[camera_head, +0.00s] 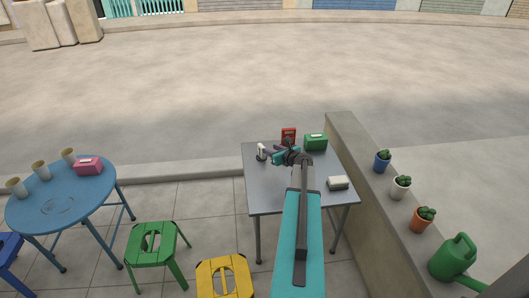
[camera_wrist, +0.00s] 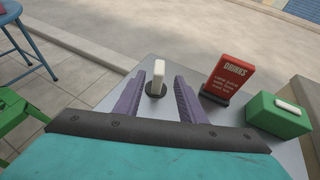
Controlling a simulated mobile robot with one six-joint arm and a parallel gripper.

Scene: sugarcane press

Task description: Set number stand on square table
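The square table (camera_head: 268,185) is grey and stands to the right of the round table. A small white number stand (camera_head: 261,150) with a dark base is upright near its left edge. It also shows in the wrist view (camera_wrist: 158,73), beyond and between my fingertips, with its face not readable. My gripper (camera_head: 268,154) is over the table just right of the stand, pointing toward it. In the wrist view its two purple fingers (camera_wrist: 159,84) are spread apart, with no contact on the stand visible.
A red drinks sign (camera_wrist: 228,77) and a green box (camera_wrist: 277,116) stand at the table's back right. A white-topped block (camera_head: 338,183) lies at its right. A low wall (camera_head: 360,170) with potted plants borders the right. The round blue table (camera_head: 60,195) is at left.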

